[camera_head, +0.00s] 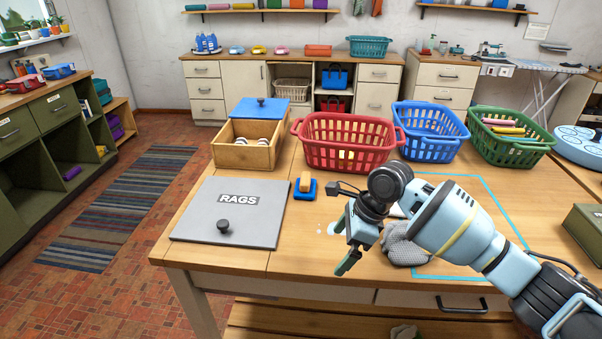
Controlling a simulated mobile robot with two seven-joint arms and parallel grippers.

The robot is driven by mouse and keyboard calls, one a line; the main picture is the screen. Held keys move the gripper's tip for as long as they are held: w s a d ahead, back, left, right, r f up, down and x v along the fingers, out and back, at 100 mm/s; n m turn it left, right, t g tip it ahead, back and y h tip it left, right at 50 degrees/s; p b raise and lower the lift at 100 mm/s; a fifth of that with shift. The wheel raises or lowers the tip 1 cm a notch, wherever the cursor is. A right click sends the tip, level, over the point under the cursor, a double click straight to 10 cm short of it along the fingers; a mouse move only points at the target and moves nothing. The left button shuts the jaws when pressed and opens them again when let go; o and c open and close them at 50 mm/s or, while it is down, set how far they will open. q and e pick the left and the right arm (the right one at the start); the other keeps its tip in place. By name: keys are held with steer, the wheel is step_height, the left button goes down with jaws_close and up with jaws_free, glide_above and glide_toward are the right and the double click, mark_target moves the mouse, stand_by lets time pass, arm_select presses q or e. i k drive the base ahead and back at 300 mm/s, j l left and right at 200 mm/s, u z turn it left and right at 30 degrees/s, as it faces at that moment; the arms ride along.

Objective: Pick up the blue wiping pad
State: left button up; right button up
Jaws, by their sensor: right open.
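The blue wiping pad (297,193) lies flat on the wooden table, with a tan block-like part on top. It is in front of the red basket and to the right of the grey board. My right gripper (345,247) is open and empty. It is to the right of the pad and nearer the table's front edge, apart from it. My left gripper is out of view.
A grey RAGS lid (205,225) with a black knob lies left. Red (350,160), blue (420,150) and green (515,150) baskets and a wooden box (232,158) stand behind. A grey cloth (405,252) lies partly behind my arm. Small wet spots (320,229) lie near my gripper.

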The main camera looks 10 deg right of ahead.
mark_target(306, 186)
steer(key=i, duration=1.05)
